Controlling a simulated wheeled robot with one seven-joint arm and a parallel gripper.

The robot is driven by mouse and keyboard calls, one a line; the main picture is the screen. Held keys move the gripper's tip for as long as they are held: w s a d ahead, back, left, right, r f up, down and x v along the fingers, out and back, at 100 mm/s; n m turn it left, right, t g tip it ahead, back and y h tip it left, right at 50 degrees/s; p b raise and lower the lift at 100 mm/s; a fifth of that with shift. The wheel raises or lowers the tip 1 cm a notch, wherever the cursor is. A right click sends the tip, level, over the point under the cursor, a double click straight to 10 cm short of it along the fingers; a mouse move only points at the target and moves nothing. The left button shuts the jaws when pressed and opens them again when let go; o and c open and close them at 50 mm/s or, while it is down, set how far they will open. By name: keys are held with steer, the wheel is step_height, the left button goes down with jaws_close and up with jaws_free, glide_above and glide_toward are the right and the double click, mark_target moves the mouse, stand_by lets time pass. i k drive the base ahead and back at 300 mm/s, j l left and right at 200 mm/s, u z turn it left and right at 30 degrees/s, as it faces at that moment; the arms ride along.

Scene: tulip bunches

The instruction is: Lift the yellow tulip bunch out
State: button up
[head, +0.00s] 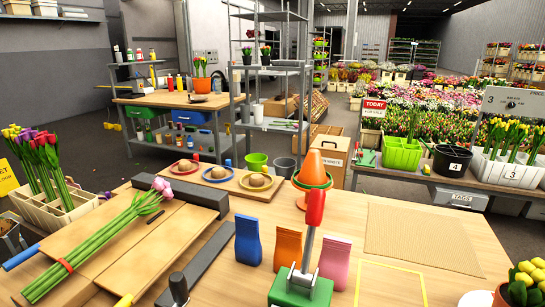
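A bunch of yellow tulips (17,133) stands upright in a cream divided crate (75,216) at the left edge, beside purple and red bunches (46,150). Their lower stems are hidden by the crate walls. I cannot tell which yellow bunch is meant. My gripper is not in view.
Pink tulips (100,236) tied with a red band lie on a wooden board. A red-handled lever on a green base (300,290) stands at the front centre. Blue, orange and pink packets and an orange cone (314,166) stand nearby. A tan mat (422,236) is bare.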

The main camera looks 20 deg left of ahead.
mark_target(9, 134)
steer(key=j, duration=1.4)
steer(key=j+z, duration=0.1)
steer(key=j, duration=1.3)
steer(key=j+u, duration=0.1)
steer(key=j, duration=0.85)
steer(key=i+j+u, duration=0.1)
steer(key=j, duration=0.8)
steer(key=i+j, duration=0.1)
steer(key=j, duration=0.85)
steer(key=i+j+u, duration=0.2)
steer(key=j, duration=0.25)
steer(key=i+j+u, duration=0.15)
steer(key=j, duration=0.25)
